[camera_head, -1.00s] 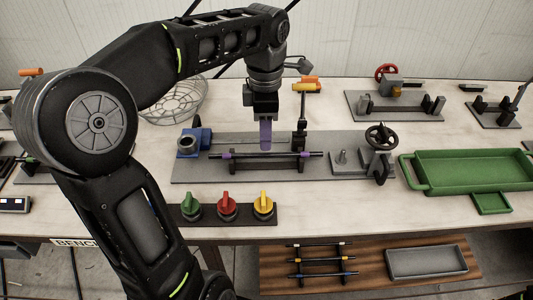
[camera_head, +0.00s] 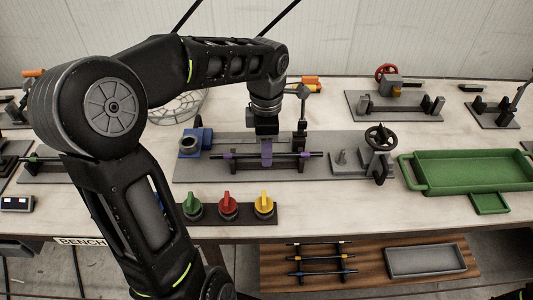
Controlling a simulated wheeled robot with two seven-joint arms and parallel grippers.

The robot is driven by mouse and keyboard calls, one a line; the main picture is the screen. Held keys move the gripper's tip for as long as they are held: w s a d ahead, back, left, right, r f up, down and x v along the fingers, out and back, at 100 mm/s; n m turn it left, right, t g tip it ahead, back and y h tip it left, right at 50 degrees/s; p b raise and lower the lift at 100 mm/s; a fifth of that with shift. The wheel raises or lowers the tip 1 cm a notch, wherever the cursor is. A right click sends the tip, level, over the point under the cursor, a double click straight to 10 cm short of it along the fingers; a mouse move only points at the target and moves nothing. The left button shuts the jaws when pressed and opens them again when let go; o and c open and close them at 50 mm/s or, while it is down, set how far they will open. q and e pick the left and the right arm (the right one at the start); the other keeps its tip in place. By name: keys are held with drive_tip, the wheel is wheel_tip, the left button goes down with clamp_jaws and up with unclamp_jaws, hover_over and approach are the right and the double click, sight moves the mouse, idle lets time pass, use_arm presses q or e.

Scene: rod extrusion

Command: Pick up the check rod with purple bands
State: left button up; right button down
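The check rod with purple bands (camera_head: 290,156) lies level across two dark supports on the grey base plate (camera_head: 200,174) in the middle of the bench. The fingers overlap the rod in this view. Whether they are open or shut on it cannot be told, as they show edge-on.
A blue clamp block (camera_head: 191,143) stands left of the rod and a handwheel (camera_head: 381,138) right of it. Green, red and yellow knobs (camera_head: 228,207) sit in front. A green tray (camera_head: 470,172) is at right. More rods lie on a rack (camera_head: 320,258) below.

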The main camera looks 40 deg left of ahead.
idle(0.4)
use_arm(q)
clamp_jaws()
idle(0.4)
